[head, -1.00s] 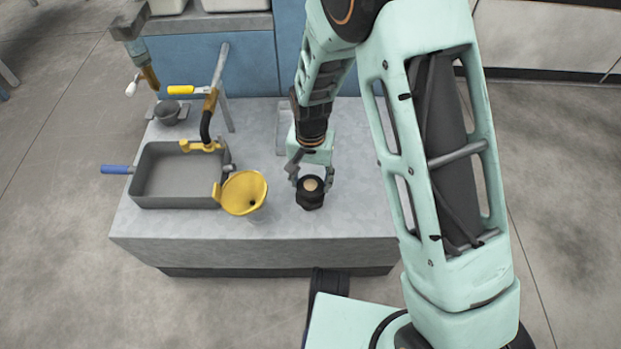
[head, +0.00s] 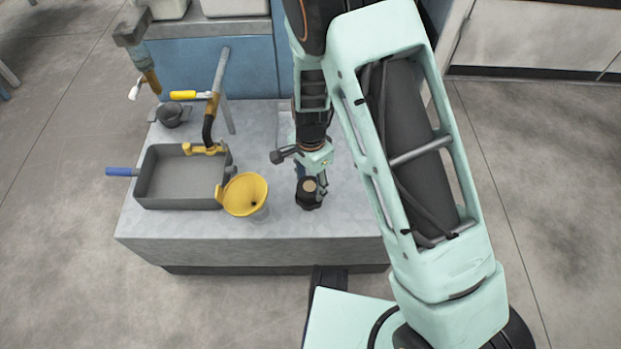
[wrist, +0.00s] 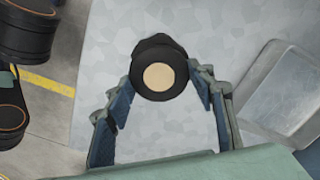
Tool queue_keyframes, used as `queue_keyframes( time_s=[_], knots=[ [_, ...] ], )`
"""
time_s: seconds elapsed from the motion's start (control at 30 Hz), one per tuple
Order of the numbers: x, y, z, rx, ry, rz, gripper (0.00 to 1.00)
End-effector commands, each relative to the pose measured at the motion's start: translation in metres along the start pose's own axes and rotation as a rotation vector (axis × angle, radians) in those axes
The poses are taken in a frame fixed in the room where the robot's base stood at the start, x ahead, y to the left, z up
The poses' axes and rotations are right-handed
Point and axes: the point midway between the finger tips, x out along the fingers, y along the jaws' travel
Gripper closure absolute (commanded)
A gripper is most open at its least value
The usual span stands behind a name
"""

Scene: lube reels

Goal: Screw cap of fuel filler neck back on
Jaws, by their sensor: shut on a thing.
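A black round cap (head: 308,193) with a tan disc on top stands upright near the front of the grey table. It also shows in the wrist view (wrist: 159,76), between the two fingertips. My gripper (head: 311,184) reaches down from behind and is shut on the cap, one finger on each side. The fingers (wrist: 163,82) touch its sides in the wrist view. A second black part shows just beyond the cap there. The filler neck cannot be told apart from the cap, so I cannot see how they meet.
A yellow funnel (head: 245,194) stands close to the left of the cap. The table (head: 345,215) is bare in front and right.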

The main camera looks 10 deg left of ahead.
Motion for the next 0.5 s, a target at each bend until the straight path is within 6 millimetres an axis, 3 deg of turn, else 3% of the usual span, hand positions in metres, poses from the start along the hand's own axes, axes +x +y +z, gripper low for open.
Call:
queue_keyframes(
  time_s=[0.27, 0.5],
  knots=[
    [0.0002, 0.0002, 0.0008, 0.007, -0.001, 0.001, 0.76],
    [-0.0031, 0.0017, 0.0013, 0.24, -0.001, 0.003, 0.76]
  ],
)
